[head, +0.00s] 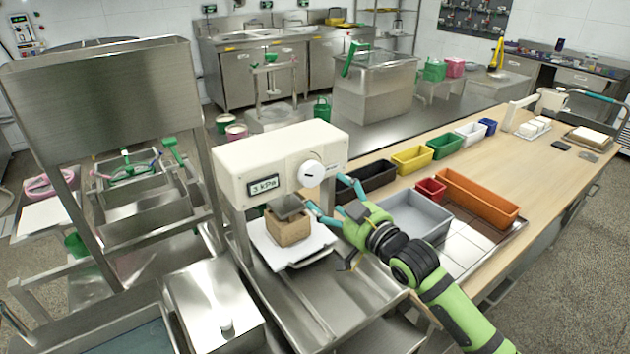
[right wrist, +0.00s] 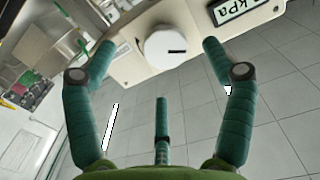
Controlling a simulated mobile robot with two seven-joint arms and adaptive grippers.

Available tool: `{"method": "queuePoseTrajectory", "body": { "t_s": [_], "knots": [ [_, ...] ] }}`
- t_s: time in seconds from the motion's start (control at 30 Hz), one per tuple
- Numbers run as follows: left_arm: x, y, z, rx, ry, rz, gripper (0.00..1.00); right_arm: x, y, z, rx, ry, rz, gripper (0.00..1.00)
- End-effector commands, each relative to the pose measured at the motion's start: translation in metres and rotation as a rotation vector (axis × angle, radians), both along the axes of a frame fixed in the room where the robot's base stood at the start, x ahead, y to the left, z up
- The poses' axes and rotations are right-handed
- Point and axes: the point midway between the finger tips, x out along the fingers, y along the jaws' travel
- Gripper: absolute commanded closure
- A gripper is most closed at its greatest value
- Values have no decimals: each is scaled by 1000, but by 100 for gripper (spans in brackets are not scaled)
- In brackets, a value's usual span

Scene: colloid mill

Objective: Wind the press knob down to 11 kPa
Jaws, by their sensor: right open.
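The press (head: 265,155) is a cream box head on a steel stand, with a display (head: 264,186) reading 3 kPa. Its white round knob (head: 312,173) is on the front face, right of the display. The knob also shows in the right wrist view (right wrist: 164,50) with a dark index mark. My right gripper (head: 327,194) is open just in front of the knob. In the right wrist view its teal fingers (right wrist: 158,52) stand apart to either side of the knob, and I see no contact. My left gripper is not in view.
Below the press head, a wooden block mould (head: 288,229) with a grey top piece sits on a white plate (head: 262,243). To the right is a wooden bench (head: 545,160) with a grey tray (head: 405,217) and several coloured bins. A steel hopper (head: 110,95) stands left.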

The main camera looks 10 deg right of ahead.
Motion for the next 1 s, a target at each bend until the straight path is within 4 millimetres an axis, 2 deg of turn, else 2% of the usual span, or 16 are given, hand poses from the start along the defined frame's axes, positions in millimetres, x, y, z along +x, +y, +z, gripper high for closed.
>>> {"method": "queuePoseTrajectory", "body": {
  "t_s": [0.13,0.6,1.0],
  "knots": [
    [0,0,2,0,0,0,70,11,-1,13,15,-33,3,16],
    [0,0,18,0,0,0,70,64,21,13,14,-32,3,16],
    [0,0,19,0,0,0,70,71,24,11,12,-32,3,16]
  ]
}}
